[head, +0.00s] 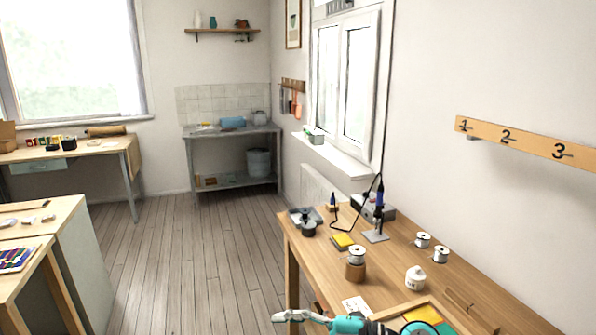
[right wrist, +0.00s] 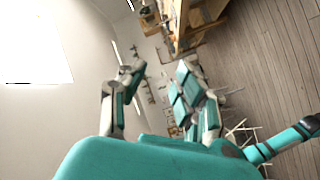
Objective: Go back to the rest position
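My right gripper (right wrist: 158,74) shows in the right wrist view with its two fingers spread well apart. The gap between them is empty, and the room behind shows through it. Another teal part of my body shows at the lower right of the right wrist view. My left gripper cannot be made out in either view.
A wooden workbench (head: 325,252) stands close ahead, with a soldering iron holder (head: 379,216), white spools (head: 440,254), a white jar (head: 415,279) and a yellow sponge (head: 343,241). A numbered rail (head: 508,138) hangs on the right wall. Open floor (head: 190,270) lies left of the bench.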

